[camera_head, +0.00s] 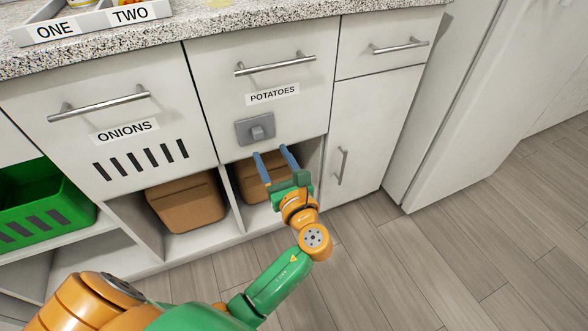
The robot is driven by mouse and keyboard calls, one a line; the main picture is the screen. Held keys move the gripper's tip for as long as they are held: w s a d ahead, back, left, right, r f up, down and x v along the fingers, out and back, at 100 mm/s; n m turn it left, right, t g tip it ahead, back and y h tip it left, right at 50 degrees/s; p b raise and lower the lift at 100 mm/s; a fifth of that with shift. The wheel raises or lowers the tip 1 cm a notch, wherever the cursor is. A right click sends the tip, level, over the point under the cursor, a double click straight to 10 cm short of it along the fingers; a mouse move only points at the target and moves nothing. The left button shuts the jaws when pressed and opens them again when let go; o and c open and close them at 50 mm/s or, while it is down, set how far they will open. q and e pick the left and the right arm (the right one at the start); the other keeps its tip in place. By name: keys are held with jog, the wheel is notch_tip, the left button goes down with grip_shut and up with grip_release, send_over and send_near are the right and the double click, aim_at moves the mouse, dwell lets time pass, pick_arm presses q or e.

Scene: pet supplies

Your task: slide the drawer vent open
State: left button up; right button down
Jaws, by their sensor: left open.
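The POTATOES drawer (312,108) is white and shut, with a bar handle (275,65) near its top. Low on its front is a grey square vent plate with a small knob (257,131); no open slots show there. The ONIONS drawer (60,135) to the left has several dark open vent slots (141,159). My left gripper (272,158) is open and empty, with blue fingers pointing up just below the grey vent plate. The fingers look apart from the knob, though their exact depth is hard to judge. My right gripper is not in view.
Brown bins (188,204) stand in the open cubbies below the drawers. A green crate (45,208) is at the left. A speckled countertop (225,22) overhangs above, with a tray marked ONE and TWO. The wooden floor (430,260) at the right is clear.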

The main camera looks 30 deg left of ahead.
aim_at(259, 135)
pick_arm(q)
jog(key=b+x, duration=0.1)
jog(key=x, duration=0.7)
jog(key=shift+s+a, duration=0.15)
jog(key=shift+a, duration=0.05)
grip_shut()
jog(key=shift+s+d, duration=0.1)
dwell(0.8)
